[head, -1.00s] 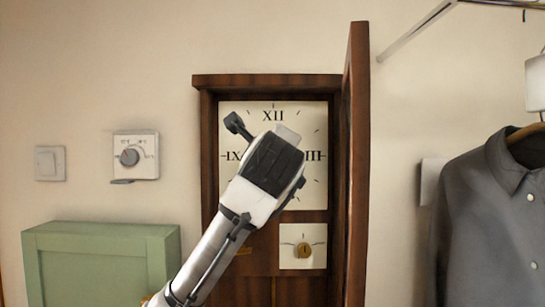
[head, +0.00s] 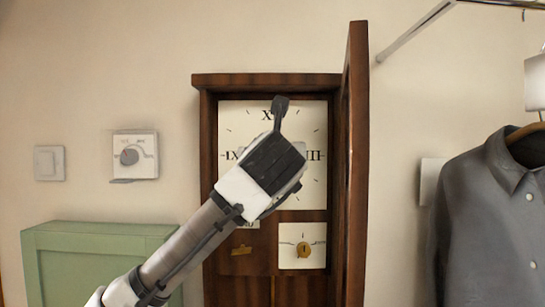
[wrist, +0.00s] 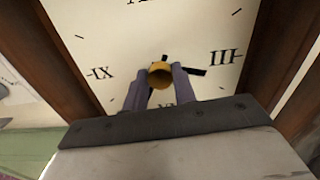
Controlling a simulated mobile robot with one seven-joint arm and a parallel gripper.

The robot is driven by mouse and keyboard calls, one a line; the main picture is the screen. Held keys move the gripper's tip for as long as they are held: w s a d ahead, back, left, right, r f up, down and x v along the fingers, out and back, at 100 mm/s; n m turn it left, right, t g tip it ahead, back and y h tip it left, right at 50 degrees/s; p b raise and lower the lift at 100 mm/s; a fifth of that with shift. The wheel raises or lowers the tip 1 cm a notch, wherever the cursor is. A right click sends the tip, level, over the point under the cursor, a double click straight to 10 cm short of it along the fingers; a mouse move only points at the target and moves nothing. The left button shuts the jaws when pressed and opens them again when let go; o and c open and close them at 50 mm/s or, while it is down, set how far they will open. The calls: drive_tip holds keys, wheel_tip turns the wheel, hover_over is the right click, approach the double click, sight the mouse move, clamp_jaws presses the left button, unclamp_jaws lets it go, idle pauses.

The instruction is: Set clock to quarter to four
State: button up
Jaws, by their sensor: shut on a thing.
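The clock's cream face (head: 240,112) with Roman numerals sits in a dark wooden case; my arm hides its middle in the head view. In the wrist view the face (wrist: 115,40) shows IX at left and III at right. A round brass knob (wrist: 160,75) stands out from its centre. My gripper (wrist: 159,82) is shut on this knob, one finger on each side. A black hand (wrist: 194,71) reaches right from behind the knob, slightly below III. A short dark piece shows just above the knob; I cannot tell where it points.
The case door (head: 357,160) stands open at the right, close to my gripper. A smaller brass knob on a cream plate (head: 288,262) is below the face. A dial (head: 148,142) and switch (head: 49,163) are on the wall at left. A grey shirt (head: 495,220) hangs at right.

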drive_tip(key=m, duration=1.1)
drive_tip(key=shift+f+m, duration=0.2)
drive_tip(key=shift+m, duration=0.2)
idle(0.3)
drive_tip(key=o, duration=1)
drive_tip(key=shift+r, duration=0.1)
